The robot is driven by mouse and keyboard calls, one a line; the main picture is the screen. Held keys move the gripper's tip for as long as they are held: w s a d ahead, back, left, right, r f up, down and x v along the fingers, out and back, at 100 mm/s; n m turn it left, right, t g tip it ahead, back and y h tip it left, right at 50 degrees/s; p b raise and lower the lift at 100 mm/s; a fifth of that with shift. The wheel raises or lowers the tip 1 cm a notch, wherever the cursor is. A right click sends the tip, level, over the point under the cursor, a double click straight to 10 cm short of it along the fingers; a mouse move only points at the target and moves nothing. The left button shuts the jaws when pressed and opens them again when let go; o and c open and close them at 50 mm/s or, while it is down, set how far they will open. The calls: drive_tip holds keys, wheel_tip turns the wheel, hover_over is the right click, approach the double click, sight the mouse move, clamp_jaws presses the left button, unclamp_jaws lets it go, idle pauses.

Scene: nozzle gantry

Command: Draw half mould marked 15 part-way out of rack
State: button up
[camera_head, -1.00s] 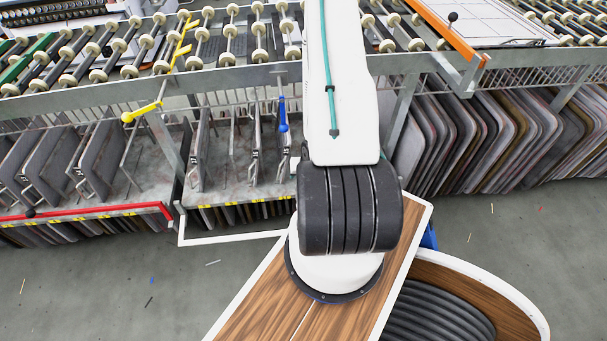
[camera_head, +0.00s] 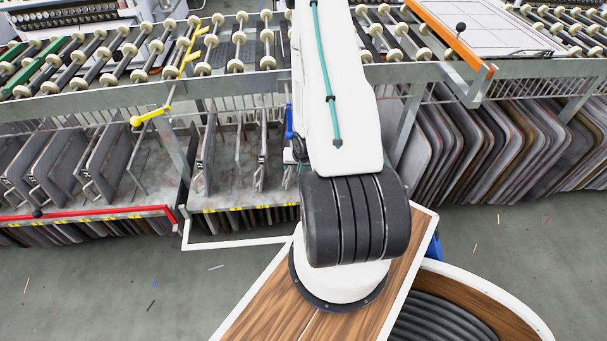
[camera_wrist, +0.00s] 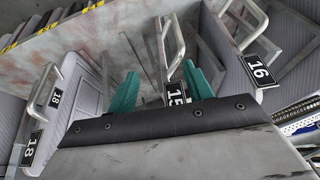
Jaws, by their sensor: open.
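In the wrist view, the half mould marked 15 (camera_wrist: 176,92) shows its black number tag and a bent metal handle (camera_wrist: 180,48) standing up from its edge. My gripper (camera_wrist: 160,72) is open. Its two teal fingers stand apart, with the tag and handle between them, closer to the right finger. I cannot tell whether either finger touches. The lower part of this mould is hidden behind the gripper body. The rack (camera_head: 240,201) shows there left of my arm.
In the head view, a roller conveyor (camera_head: 120,60) runs above the racks.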

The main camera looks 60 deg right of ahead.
drive_tip(key=shift+w+d+f, duration=0.2)
drive_tip(key=shift+w+d, duration=0.05)
drive_tip(key=shift+w, duration=0.3)
drive_tip(key=shift+w+d+f, duration=0.15)
drive_tip(key=shift+w+d, duration=0.1)
drive_tip(key=shift+w, duration=0.25)
drive_tip(key=shift+w+d+f, duration=0.2)
drive_tip(key=shift+w+d, duration=0.05)
drive_tip(key=shift+w, duration=0.3)
clamp_jaws()
idle(0.3)
